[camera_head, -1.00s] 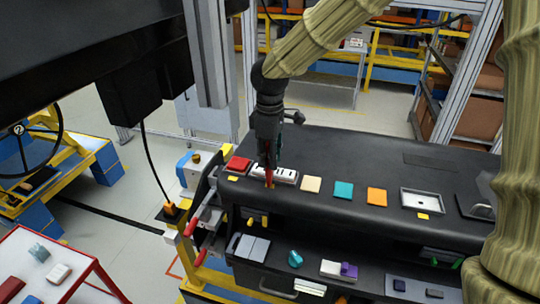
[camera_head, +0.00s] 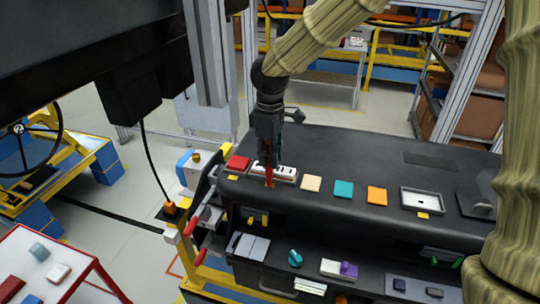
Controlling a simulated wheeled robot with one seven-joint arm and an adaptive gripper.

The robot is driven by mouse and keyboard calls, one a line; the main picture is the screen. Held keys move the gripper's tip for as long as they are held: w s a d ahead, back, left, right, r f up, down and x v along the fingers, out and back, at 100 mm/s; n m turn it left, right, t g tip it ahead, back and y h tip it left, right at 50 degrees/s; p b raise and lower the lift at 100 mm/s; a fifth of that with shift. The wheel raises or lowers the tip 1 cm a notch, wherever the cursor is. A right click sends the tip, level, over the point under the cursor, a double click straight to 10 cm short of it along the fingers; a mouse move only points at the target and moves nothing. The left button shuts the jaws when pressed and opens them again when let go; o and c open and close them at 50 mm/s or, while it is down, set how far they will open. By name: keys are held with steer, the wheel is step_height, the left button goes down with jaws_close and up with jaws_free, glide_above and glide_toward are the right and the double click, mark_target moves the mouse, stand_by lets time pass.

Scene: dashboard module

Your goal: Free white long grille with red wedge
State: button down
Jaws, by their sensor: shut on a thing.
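The white long grille (camera_head: 286,173) sits on the top of the black dashboard, between a red square and a cream square. Dark slots show along it. My gripper (camera_head: 268,165) points down over the grille's left part and is shut on the red wedge (camera_head: 268,177). The wedge is upright, its lower end at the grille's front left edge. I cannot tell whether its tip is under the grille or only against it. The gripper hides part of the grille's left side.
The red square (camera_head: 238,163) lies just left of the grille. Cream (camera_head: 312,183), teal (camera_head: 344,190) and orange (camera_head: 377,195) squares and a white frame (camera_head: 422,201) lie to the right. A lower shelf holds a turquoise knob (camera_head: 295,258).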

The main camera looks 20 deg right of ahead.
steer(key=shift+r, duration=3.25)
steer(key=shift+f, duration=0.1)
